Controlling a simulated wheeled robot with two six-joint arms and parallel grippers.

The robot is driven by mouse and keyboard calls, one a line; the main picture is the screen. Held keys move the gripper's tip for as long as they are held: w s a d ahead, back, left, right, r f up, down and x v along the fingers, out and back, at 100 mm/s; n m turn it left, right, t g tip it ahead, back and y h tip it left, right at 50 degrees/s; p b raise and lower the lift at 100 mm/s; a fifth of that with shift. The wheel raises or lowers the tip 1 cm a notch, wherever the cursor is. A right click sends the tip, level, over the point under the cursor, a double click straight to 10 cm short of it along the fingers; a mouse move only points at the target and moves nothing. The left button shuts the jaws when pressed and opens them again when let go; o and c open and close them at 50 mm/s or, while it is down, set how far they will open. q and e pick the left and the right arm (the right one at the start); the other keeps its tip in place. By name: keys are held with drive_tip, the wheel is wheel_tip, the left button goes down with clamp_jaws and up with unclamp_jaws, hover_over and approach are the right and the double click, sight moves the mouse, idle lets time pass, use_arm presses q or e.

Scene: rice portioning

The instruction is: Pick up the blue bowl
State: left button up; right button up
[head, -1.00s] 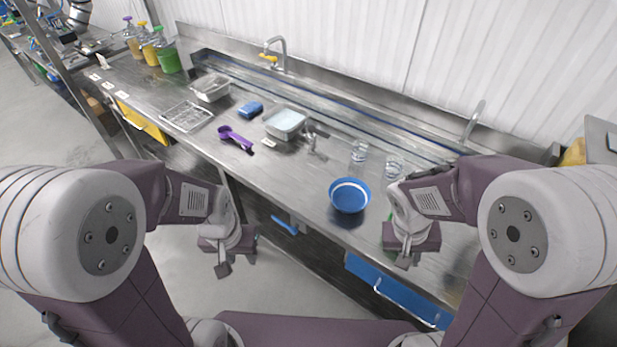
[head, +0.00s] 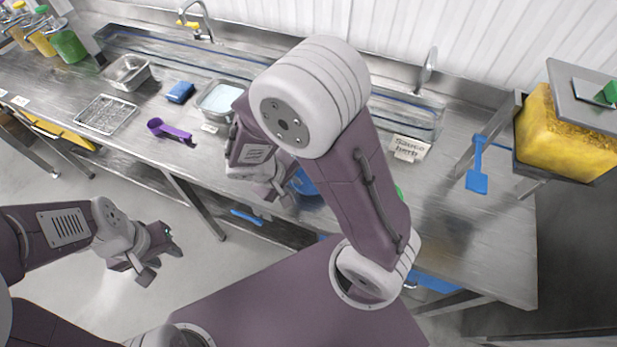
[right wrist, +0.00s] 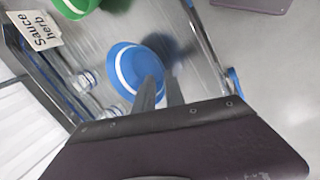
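The blue bowl (head: 308,188) stands on the steel counter, mostly hidden behind my right arm in the head view. The right wrist view shows the bowl (right wrist: 124,62) more fully, blue with a white band inside. My right gripper (right wrist: 160,82) is open. Its two fingers reach toward the bowl's near edge, one overlapping the bowl in the picture and the other just outside its rim. I cannot tell whether they touch it. My left gripper (head: 160,264) is open and empty, away from the counter at the lower left of the head view.
The purple scoop (head: 170,130), blue sponge (head: 180,92) and metal tray (head: 218,112) lie left of the bowl. Glasses (right wrist: 86,81) and a green bowl (right wrist: 76,6) stand near it. A blue spatula (head: 478,180) and yellow-filled container (head: 565,135) are at right.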

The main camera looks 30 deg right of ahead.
sight(296, 188)
drive_tip(key=shift+w+f, duration=0.1)
drive_tip(key=shift+f, duration=0.05)
drive_tip(key=shift+d+f, duration=0.15)
drive_tip(key=shift+f, duration=0.1)
drive_tip(key=x, duration=0.4)
drive_tip(key=shift+s+f+b, duration=0.1)
drive_tip(key=shift+s+b, duration=0.2)
drive_tip(key=shift+b, duration=0.1)
drive_tip(key=shift+w+f, duration=0.2)
drive_tip(key=shift+w, duration=0.1)
drive_tip(key=shift+s+r, duration=0.1)
drive_tip(key=shift+s, duration=0.1)
clamp_jaws()
